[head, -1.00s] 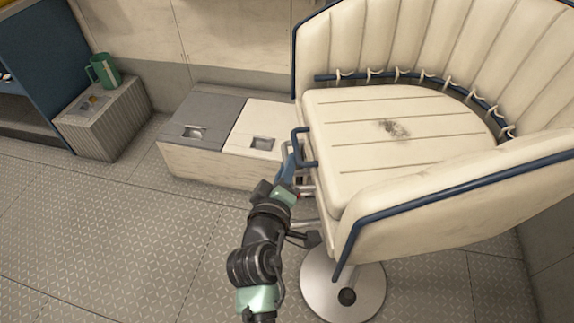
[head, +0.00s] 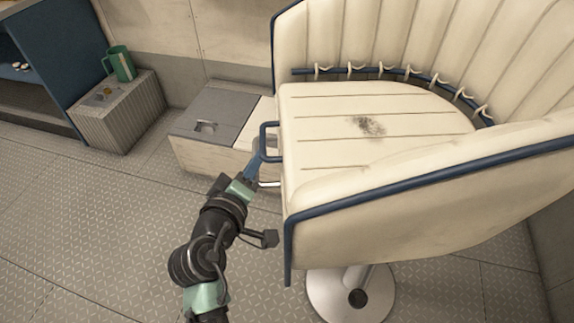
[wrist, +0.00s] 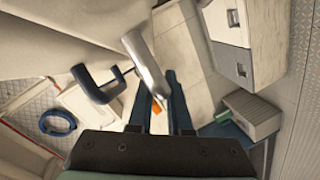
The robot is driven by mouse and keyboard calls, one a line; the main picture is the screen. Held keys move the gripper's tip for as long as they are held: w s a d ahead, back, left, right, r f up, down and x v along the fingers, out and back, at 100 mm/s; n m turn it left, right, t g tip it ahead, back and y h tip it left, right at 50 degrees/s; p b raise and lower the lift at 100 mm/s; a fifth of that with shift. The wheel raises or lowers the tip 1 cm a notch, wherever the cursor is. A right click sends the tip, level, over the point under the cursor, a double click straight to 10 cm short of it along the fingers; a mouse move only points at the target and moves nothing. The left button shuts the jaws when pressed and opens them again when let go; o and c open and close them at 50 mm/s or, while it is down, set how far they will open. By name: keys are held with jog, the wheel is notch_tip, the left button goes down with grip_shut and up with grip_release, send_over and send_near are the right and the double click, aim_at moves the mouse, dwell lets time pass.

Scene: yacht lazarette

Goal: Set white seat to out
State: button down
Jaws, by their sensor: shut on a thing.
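The white seat (head: 340,150) is a ribbed cream chair with blue piping and a dark smudge on its cushion. It stands on a round silver pedestal (head: 322,293), with its front edge facing left. A blue loop handle (head: 263,140) projects from that edge and also shows in the wrist view (wrist: 92,92). A silver bar (head: 268,184) lies below the handle. In the wrist view the bar (wrist: 143,58) runs down to between the dark blue fingers of my gripper (wrist: 165,98). My gripper (head: 256,163) appears shut on this bar; the exact contact is partly hidden.
A low locker with a grey lid (head: 213,118) stands behind the gripper, partly covered by the seat. A ribbed box (head: 130,112) with a green mug (head: 120,64) stands at the back left, beside a blue cabinet (head: 55,55). The patterned floor at front left is clear.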

jog(key=shift+a, duration=0.65)
jog(key=c, duration=0.8)
grip_release()
jog(key=shift+d, duration=0.15)
jog(key=shift+c, duration=0.2)
jog(key=p+v, duration=0.1)
jog(key=v, duration=1.2)
